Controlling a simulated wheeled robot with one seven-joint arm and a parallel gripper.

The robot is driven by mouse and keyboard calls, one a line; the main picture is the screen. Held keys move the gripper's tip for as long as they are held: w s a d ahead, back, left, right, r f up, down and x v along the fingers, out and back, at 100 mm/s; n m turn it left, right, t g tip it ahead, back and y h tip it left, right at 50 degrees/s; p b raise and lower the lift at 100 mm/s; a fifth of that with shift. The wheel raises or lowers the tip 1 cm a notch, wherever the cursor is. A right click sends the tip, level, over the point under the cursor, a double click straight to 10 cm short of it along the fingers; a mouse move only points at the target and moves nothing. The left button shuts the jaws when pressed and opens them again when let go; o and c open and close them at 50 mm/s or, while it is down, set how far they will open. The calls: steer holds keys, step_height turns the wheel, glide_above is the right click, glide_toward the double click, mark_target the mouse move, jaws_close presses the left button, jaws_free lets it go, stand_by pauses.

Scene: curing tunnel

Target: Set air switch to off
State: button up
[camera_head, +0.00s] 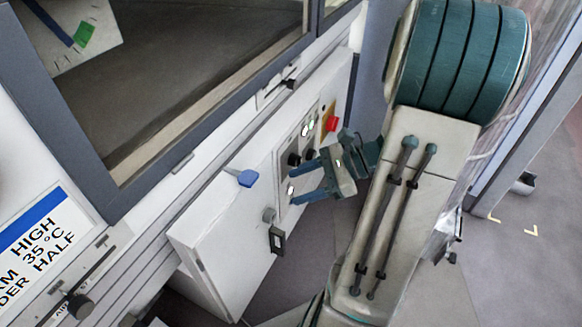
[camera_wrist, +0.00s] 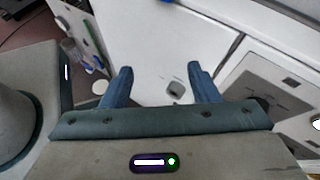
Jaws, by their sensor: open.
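No label I can read clearly marks the air switch. The white control box (camera_head: 215,235) carries a grey panel with black knobs (camera_head: 293,159), pale round lights and a red button (camera_head: 331,124) on a yellow-orange plate. My gripper (camera_head: 301,181) is open in front of this panel, its blue fingers pointing left and partly hiding it. In the wrist view my gripper (camera_wrist: 158,72) has nothing between its fingertips. A small dark grey fitting (camera_wrist: 177,90) on a white surface shows past the fingers. Contact with any control cannot be told.
A dark slider knob (camera_head: 80,305) sits at lower left, below a sign (camera_head: 42,240). Open floor (camera_head: 520,265) lies right.

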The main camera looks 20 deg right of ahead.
steer(key=w+d+f+m+t+b, duration=0.2)
steer(key=d+f+m+t+b, duration=0.25)
steer(key=d+f+m, duration=0.2)
steer(key=m+t+h+b, duration=0.1)
steer(key=m+t+b, duration=0.1)
steer(key=m+t, duration=0.3)
glide_toward(296, 161)
steer(key=f+b+x, duration=0.1)
steer(key=b+x, duration=0.2)
steer(key=x, duration=0.5)
steer(key=shift+w+d+f+n+t, duration=0.15)
steer(key=shift+w+d+n+t, duration=0.1)
steer(key=shift+w+n+t, duration=0.15)
steer(key=c, duration=1)
